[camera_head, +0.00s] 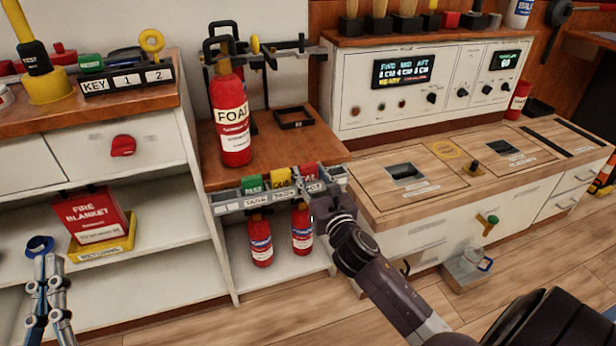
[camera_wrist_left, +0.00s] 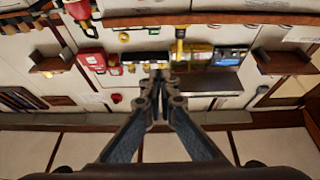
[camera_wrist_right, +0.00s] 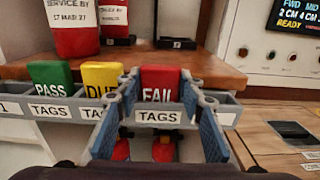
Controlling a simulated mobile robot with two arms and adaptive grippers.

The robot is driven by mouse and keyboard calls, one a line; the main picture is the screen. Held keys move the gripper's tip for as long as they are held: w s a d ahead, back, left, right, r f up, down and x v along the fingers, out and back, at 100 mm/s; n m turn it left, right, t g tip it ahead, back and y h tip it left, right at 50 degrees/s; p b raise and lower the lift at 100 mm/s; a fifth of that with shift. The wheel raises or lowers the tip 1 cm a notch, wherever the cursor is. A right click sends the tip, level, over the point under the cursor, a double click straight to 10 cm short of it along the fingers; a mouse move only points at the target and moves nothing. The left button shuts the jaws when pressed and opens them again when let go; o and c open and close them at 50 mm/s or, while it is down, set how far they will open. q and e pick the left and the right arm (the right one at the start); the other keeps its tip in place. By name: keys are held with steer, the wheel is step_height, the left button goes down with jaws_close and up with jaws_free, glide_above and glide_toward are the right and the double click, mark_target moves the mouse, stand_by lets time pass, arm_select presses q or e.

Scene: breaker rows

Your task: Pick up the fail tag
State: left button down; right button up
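The red fail tag (camera_wrist_right: 161,84) stands upright in the grey tag rack (camera_wrist_right: 228,98), right of the yellow due tag (camera_wrist_right: 102,76) and the green pass tag (camera_wrist_right: 52,78). In the head view, the fail tag (camera_head: 308,172) is partly hidden by my right gripper (camera_head: 322,180). In the right wrist view, my right gripper's fingers are open, one on each side of the fail tag, with small gaps showing. My left gripper (camera_wrist_left: 159,76) is away at the left, its fingertips together with nothing visible between them.
A control panel (camera_head: 420,85) and wooden counter (camera_head: 420,215) are at the right.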

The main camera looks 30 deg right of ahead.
steer(key=shift+c, duration=1.1)
